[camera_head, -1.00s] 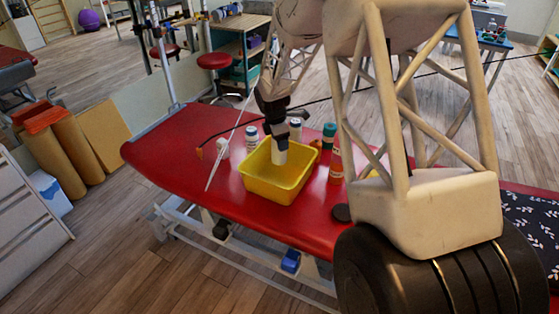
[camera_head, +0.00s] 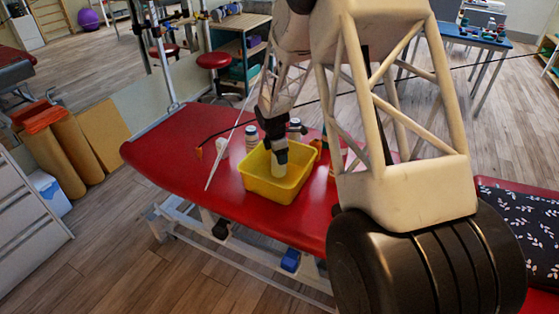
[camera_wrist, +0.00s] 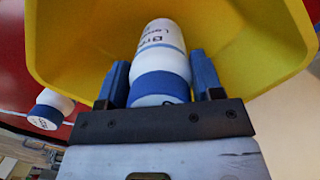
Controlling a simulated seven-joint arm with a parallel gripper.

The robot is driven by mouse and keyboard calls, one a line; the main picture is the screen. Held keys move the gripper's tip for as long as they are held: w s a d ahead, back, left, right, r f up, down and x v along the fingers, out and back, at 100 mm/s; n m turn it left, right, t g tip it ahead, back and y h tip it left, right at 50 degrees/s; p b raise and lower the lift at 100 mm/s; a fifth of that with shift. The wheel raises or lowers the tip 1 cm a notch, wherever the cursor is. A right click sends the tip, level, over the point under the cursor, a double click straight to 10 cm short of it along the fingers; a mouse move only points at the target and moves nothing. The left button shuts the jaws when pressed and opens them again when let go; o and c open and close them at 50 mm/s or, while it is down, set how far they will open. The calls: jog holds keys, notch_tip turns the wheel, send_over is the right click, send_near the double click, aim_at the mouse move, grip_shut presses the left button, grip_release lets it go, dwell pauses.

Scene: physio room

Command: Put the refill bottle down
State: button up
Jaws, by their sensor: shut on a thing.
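My gripper (camera_head: 277,150) points down into the yellow tub (camera_head: 258,188) on the red treatment table. It is shut on a white refill bottle (camera_head: 279,169), whose lower end is inside the tub. In the wrist view the bottle (camera_wrist: 160,50) has a blue band and dark lettering and sits between the two blue fingers (camera_wrist: 160,82). The yellow tub wall (camera_wrist: 75,45) surrounds it there. I cannot tell whether the bottle's base touches the tub floor.
A white bottle with a dark cap (camera_head: 252,140) stands left behind the tub; another bottle (camera_head: 295,128) stands behind it. The red table (camera_head: 170,150) is bare at far left. My arm hides the right side.

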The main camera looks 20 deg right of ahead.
jog(key=shift+f, duration=1.4)
jog(key=shift+f, duration=0.2)
jog(key=o, duration=1.1)
jog(key=shift+r, duration=0.2)
jog(key=r, duration=0.3)
jog(key=a+r, duration=0.1)
jog(key=r, duration=0.7)
jog(key=shift+a+r, duration=0.25)
jog(key=shift+a, duration=0.1)
jog(key=shift+r, duration=0.15)
